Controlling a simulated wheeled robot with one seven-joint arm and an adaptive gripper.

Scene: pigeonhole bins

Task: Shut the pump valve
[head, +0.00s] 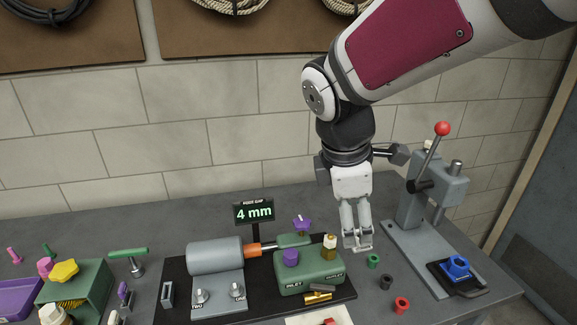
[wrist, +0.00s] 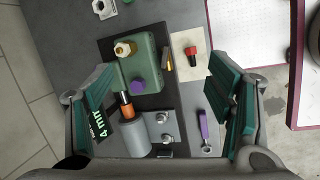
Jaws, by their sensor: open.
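The pump is a green block (head: 310,272) marked INLET and OUTLET in the head view; the wrist view shows it too (wrist: 150,68). A purple knob (head: 291,257) and a yellow-and-white capped fitting (head: 329,246) stand on its top; the wrist view shows the purple knob (wrist: 139,87) and the fitting (wrist: 124,48). A purple star-shaped handle (head: 302,225) stands behind the block. I cannot tell which of these is the valve. My gripper (head: 357,244) is open and empty, pointing down. It appears near the block's right end in the head view.
A grey motor cylinder (head: 215,255) with an orange coupling (head: 253,249) adjoins the pump. A "4 mm" display (head: 254,212) stands behind. A brass piece (head: 317,297) lies in front. A grey lever press (head: 410,205) stands right.

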